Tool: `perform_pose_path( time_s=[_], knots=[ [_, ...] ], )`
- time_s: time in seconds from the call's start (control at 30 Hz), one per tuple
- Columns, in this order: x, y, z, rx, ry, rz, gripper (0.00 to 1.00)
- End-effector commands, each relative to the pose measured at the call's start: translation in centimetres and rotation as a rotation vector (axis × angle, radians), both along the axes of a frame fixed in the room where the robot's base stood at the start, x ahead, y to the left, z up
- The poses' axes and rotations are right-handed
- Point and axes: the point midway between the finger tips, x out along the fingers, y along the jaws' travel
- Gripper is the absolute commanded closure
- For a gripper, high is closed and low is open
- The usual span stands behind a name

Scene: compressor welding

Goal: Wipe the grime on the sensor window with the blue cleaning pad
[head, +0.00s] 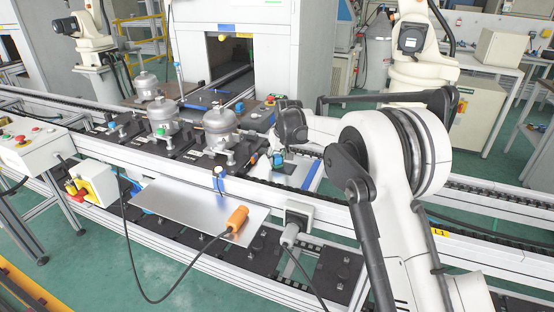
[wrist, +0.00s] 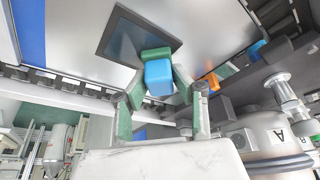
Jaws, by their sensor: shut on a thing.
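My gripper (head: 277,160) is low over the silver panel on the line, right of the metal compressors. In the wrist view my gripper (wrist: 158,88) has its green fingers shut on the blue cleaning pad (wrist: 158,77), a small blue block with a green part at its far end. The sensor window (wrist: 121,37) is a dark framed rectangle on the silver panel. The pad's far end overlaps the window's lower edge in that view; I cannot tell whether they touch. Grime is not clearly distinguishable. In the head view the window is mostly hidden by my gripper.
A compressor (head: 221,127) stands close left of my gripper and also shows in the wrist view (wrist: 265,140). A silver plate (head: 190,203) with an orange-handled tool (head: 237,219) and its cable lies in front. White rails (head: 330,187) run along the line.

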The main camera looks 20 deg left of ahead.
Motion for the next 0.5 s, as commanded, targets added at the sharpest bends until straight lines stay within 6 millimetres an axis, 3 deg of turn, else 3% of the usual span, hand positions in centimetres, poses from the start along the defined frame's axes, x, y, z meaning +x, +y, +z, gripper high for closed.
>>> perform_pose_path(
  time_s=[0.07,0.2,0.5],
  knots=[
    [0.1,0.0,0.1,0.0,0.0,-0.001,1.0],
    [0.2,-0.2,2.6,0.0,0.0,-0.003,1.0],
    [0.4,-0.6,5.2,0.0,0.0,-0.009,1.0]
  ],
)
